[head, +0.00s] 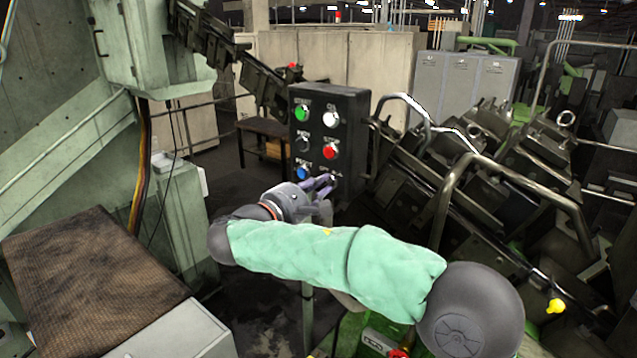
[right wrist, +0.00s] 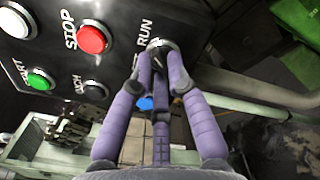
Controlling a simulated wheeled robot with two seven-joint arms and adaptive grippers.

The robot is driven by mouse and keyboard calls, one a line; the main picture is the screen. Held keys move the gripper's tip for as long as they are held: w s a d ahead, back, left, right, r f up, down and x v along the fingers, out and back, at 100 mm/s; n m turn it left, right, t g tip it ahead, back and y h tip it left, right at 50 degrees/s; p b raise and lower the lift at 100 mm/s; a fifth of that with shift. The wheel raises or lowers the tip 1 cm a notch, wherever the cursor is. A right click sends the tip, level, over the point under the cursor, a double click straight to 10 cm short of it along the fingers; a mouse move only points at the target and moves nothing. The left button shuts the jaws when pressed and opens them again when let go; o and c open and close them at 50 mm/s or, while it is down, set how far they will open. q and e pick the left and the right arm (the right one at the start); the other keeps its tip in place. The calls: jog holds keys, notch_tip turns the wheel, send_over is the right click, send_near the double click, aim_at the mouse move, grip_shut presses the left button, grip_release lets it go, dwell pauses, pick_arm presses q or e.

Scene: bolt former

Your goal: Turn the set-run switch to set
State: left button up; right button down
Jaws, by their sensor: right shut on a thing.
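A dark control box (head: 318,112) stands at the middle of the head view, with several round buttons on its face. The set-run switch (right wrist: 164,45) is at the box's lower right corner, beside the word RUN in the right wrist view. Only its silver ring shows clearly. My right gripper (head: 325,184) reaches the box from below. In the right wrist view its purple fingers (right wrist: 158,55) close together on the switch knob. The fingers hide most of the knob, so I cannot tell which way it points. My left gripper is not in view.
Close to the switch are a red stop button (right wrist: 92,39), a black button (right wrist: 95,90) and a blue button (right wrist: 145,103). A green button (head: 301,113) and a white button (head: 330,116) are higher up. Metal rails and machine parts (head: 480,170) crowd the right side.

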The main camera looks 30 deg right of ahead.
jog(key=n+p, duration=0.9)
jog(key=n, duration=0.1)
jog(key=shift+f, duration=0.15)
jog(key=n, duration=0.7)
dwell(0.3)
jog(key=c, duration=1.2)
grip_release()
jog(key=shift+f, duration=0.1)
